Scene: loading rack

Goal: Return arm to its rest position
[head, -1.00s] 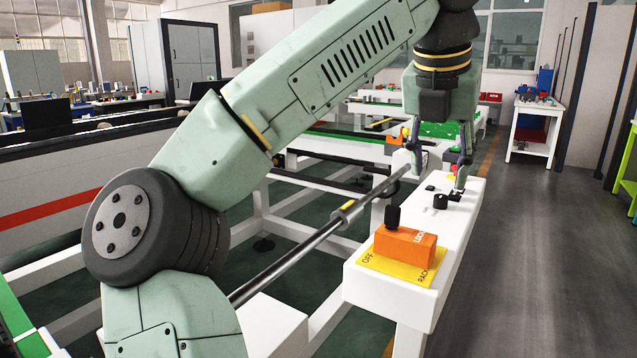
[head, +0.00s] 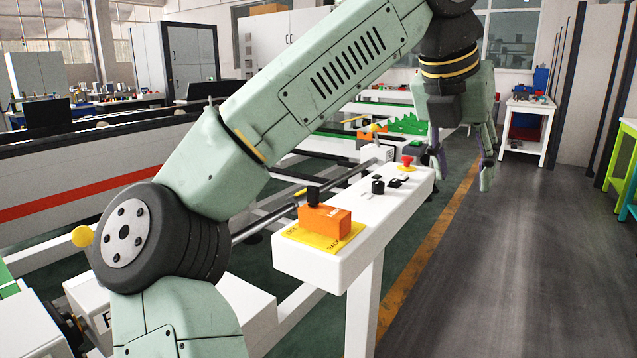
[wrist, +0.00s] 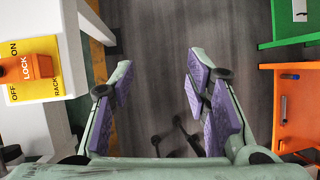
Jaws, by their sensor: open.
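My gripper (head: 462,172) is open and empty. In the head view it hangs pointing down at the upper right, just right of the far end of the white control panel (head: 300,258). In the wrist view my gripper (wrist: 160,90) shows both purple-padded fingers spread apart over the dark floor, with nothing between them. My arm reaches from the lower left up across the head view and hides part of the rack behind it.
The panel bears an orange lock block (head: 325,222) on a yellow plate, black knobs (head: 378,186) and a red button (head: 407,162). Green-framed benches (head: 627,160) stand at the right; an orange cabinet (wrist: 298,105) shows in the wrist view. Floor (head: 490,270) between is clear.

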